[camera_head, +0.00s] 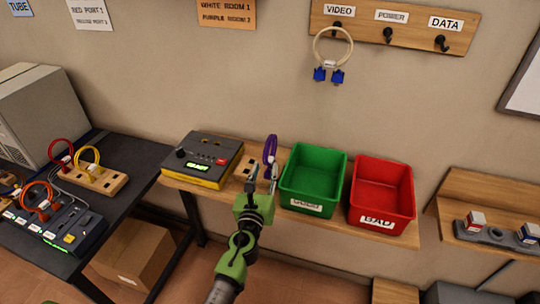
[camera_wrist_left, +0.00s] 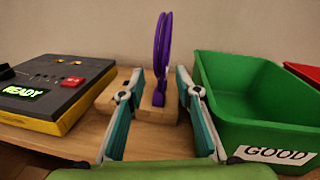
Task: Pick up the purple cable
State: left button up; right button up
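The purple cable (camera_head: 270,149) stands upright as a loop in a small wooden block on the wall shelf, between the tester and the green bin. It also shows in the left wrist view (camera_wrist_left: 162,45), with its purple plug low at the block (camera_wrist_left: 165,113). My left gripper (camera_head: 262,182) is open in front of it. In the left wrist view its two fingers (camera_wrist_left: 157,90) stand apart, one on each side of the cable's lower part, with visible gaps. Whether the fingertips reach past the plug is unclear. My right gripper is out of view.
The green GOOD bin (camera_head: 287,180) stands close to the right of the cable, and the red BAD bin (camera_head: 404,215) beyond it. The tester (camera_head: 203,157), reading READY, sits left. A cable with blue plugs (camera_head: 333,50) hangs on the VIDEO hook. A dark table (camera_head: 131,152) holds other cables.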

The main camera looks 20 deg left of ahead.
aim_at(267, 166)
pick_arm(q)
jog(key=w, duration=0.4)
jog(key=shift+a+f, duration=0.1)
jog(key=shift+f, duration=0.1)
jog(key=shift+s, duration=0.1)
grip_shut()
jog(key=shift+r, duration=0.1)
